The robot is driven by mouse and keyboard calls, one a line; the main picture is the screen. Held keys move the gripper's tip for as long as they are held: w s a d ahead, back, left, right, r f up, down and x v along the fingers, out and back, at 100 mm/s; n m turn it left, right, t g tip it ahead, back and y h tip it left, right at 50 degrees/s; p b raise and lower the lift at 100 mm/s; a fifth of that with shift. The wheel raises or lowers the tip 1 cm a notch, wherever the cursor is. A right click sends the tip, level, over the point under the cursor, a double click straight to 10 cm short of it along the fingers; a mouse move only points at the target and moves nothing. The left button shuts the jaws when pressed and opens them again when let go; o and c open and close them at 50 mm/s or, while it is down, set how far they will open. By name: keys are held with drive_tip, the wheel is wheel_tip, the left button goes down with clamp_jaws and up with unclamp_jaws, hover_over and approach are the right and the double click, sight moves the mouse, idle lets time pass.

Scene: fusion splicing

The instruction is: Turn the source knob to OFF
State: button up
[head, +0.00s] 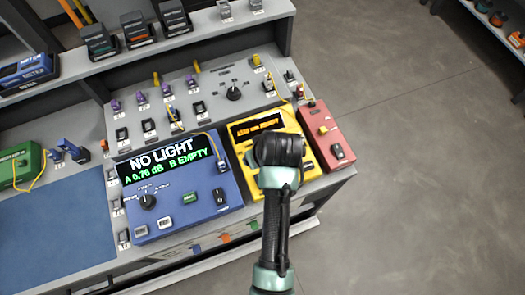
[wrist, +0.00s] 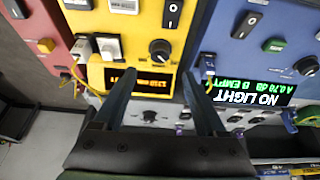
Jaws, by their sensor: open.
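The yellow source box (head: 242,132) has a lit display with amber text (head: 256,127). In the head view my arm covers much of its face and hides its knob. In the wrist view, which sees the panel upside down, the round black source knob (wrist: 160,50) sits on the yellow face beside the display (wrist: 112,78). My gripper (wrist: 158,76) is open and empty, its two dark fingers reaching toward the yellow box. The knob appears just beyond the gap between the fingertips; I see no grip on it. Its setting is too small to read.
A blue meter (head: 178,190) reading NO LIGHT stands left of the yellow box, with its own black knob (head: 148,202). A red box (head: 325,140) stands close on the right. A grey panel (head: 205,85) with switches, plugs and another knob rises behind.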

drive_tip(key=shift+v, duration=2.15)
drive_tip(key=shift+r, duration=0.1)
drive_tip(key=w+r+m+t, duration=0.1)
drive_tip(key=w+r+t, duration=0.3)
drive_tip(key=r, duration=0.7)
drive_tip(key=w+r+t+h, duration=0.1)
drive_tip(key=w+r+t, duration=0.3)
drive_tip(key=r, duration=0.7)
drive_tip(key=w+r+m+t, duration=0.1)
drive_tip(key=w+r+t, duration=0.3)
drive_tip(key=r, duration=0.7)
drive_tip(key=s+r+t, duration=0.3)
drive_tip(key=s+r, duration=0.1)
drive_tip(key=r, duration=0.5)
drive_tip(key=s+a+r+m+t, duration=0.1)
drive_tip(key=s+r+t, duration=0.3)
drive_tip(key=r, duration=0.6)
drive_tip(key=s+r+t, duration=0.4)
drive_tip(key=s+r, duration=0.2)
drive_tip(key=r, duration=0.4)
drive_tip(key=shift+a+r+m, duration=0.15)
drive_tip(key=shift+a+m, duration=0.25)
